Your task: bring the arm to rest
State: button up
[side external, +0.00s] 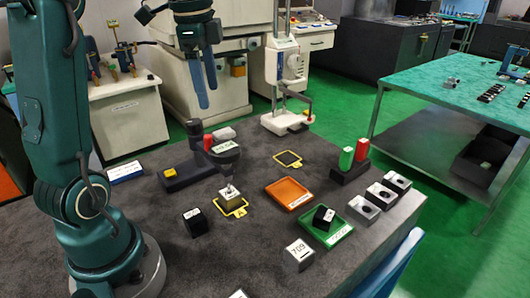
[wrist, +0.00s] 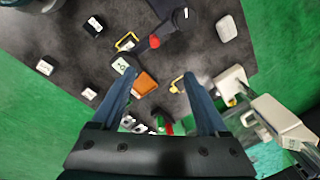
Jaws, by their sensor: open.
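My gripper (side external: 207,96) hangs high above the back of the dark work table (side external: 120,215), with its two blue fingers pointing down. In the wrist view my gripper (wrist: 160,74) has its fingers spread wide apart, and nothing is held between them. The fingers touch nothing on the table; the orange tray shows far below between them.
A green tray (side external: 341,237) holds a black block (side external: 323,217). An orange tray (side external: 304,202) looks empty. Another black block (side external: 196,222) and a metal-topped piece on a yellow-handled plate (side external: 240,212) stand nearby.

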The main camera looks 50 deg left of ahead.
jog(key=s+d+f+n+t, duration=0.2)
jog(key=s+d+f+n, duration=0.1)
jog(key=d, duration=0.4)
jog(key=s+d+f+n+t, duration=0.2)
jog(key=s+d+f+n, duration=0.2)
jog(key=s+d, duration=0.3)
jog(key=shift+d+n+h, duration=0.4)
jog(key=shift+d+n, duration=0.2)
jog(key=shift+n, duration=0.1)
dwell(0.6)
